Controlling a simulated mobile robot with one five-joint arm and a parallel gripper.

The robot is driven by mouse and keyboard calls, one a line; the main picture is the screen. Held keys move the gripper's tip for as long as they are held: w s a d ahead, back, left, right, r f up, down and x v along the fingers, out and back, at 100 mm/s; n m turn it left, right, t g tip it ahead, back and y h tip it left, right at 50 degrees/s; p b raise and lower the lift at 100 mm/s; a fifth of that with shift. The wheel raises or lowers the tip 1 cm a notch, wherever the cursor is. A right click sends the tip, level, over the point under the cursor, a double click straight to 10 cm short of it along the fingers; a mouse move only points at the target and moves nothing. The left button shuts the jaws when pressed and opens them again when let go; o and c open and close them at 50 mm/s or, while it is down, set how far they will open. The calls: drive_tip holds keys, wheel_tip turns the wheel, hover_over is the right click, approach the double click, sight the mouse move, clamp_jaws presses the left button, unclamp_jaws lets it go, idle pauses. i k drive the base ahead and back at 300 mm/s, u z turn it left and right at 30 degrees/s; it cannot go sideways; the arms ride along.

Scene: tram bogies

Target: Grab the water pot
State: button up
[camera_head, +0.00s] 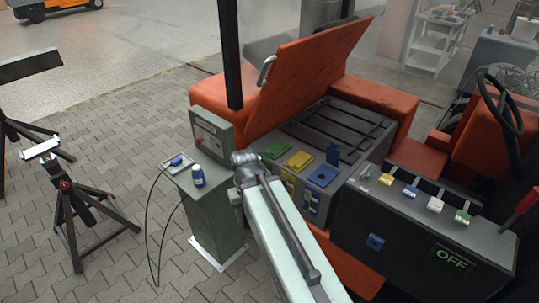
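No thing in view is plainly a water pot. I see nothing held.
An orange vehicle with a raised cover (305,75) and a dark post (230,55) are close by. A black stand (75,205) is left, on open paving.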

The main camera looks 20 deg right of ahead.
sight(199, 180)
drive_tip(key=z, duration=0.1)
drive_tip(key=i, duration=0.6)
drive_tip(key=u, duration=2.95)
